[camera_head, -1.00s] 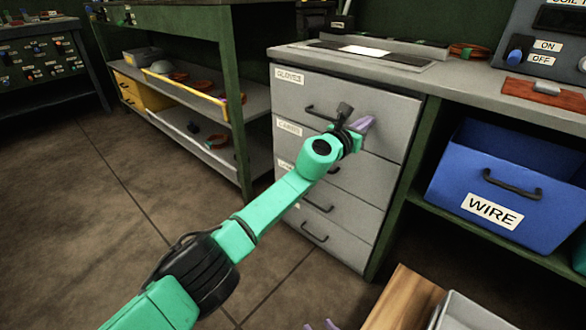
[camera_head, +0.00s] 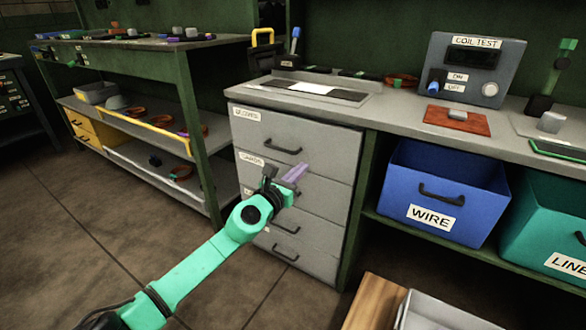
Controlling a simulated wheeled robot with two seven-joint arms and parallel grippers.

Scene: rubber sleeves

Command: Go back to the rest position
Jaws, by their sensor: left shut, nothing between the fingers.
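My left arm comes in from the lower left. My left gripper (camera_head: 295,173), with purple fingers, is shut and empty in front of the grey drawer cabinet (camera_head: 335,159). It overlaps the second drawer in the picture; I cannot tell if it touches the front. The top drawer, labelled "GLOVES", and the drawers below it look closed. The gripper and wrist hide part of the second and third drawers. My right gripper is out of view.
A grey worktop holds a coil test box (camera_head: 470,70) and a red pad (camera_head: 430,120). Below are a blue WIRE bin (camera_head: 400,200) and a teal bin (camera_head: 530,225). A wooden-edged box (camera_head: 375,302) stands at the bottom. Shelves are on the left; floor between is clear.

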